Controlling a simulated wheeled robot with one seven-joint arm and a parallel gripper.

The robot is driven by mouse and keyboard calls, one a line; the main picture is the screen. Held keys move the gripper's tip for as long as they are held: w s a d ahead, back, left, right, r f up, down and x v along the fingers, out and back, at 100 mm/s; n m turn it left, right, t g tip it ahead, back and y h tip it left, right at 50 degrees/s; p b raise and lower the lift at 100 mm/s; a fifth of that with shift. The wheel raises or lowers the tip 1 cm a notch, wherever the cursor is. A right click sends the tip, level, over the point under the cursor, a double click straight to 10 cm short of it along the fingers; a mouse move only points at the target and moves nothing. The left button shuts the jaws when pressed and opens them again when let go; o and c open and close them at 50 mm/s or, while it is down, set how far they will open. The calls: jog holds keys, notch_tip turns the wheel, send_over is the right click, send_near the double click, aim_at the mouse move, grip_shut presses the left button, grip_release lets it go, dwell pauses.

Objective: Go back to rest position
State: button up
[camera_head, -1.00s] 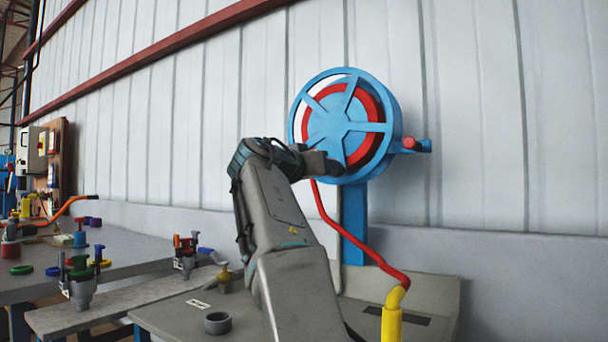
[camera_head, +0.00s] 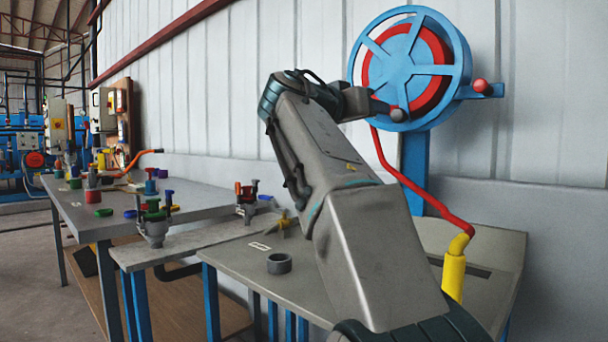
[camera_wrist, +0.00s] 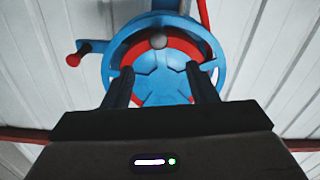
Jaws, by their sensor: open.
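My gripper (camera_wrist: 165,88) is open and empty in the wrist view, its two dark fingers pointing toward the blue and red hose reel (camera_wrist: 160,50). In the head view the reel (camera_head: 418,52) stands against the white wall on a blue post. My arm reaches up from the lower right, and its end is beside the lower left of the reel.
A red hose (camera_head: 405,180) runs from the reel to a yellow nozzle (camera_head: 453,275) on the right of the grey table (camera_head: 255,270). A grey ring (camera_head: 279,264) lies on that table. Lower benches at left hold several coloured valves and fittings. Open floor shows at far left.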

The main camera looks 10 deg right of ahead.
jog(key=shift+r, duration=0.1)
jog(key=s+a+f+n+g+y+p, duration=0.2)
jog(key=s+f+n+y+p, duration=0.55)
jog(key=p, duration=1.35)
jog(key=s+a+f+n+g+y+p, duration=0.1)
jog(key=s+a+f+g+y+p, duration=0.1)
jog(key=s+a+p, duration=0.3)
jog(key=s+a+f+g+y+p, duration=0.3)
jog(key=s+a+f+y+p, duration=0.1)
jog(key=s+p, duration=0.9)
jog(key=shift+a+f+n+y+p, duration=0.2)
jog(key=shift+a+n+y+p, duration=0.2)
jog(key=shift+y, duration=0.35)
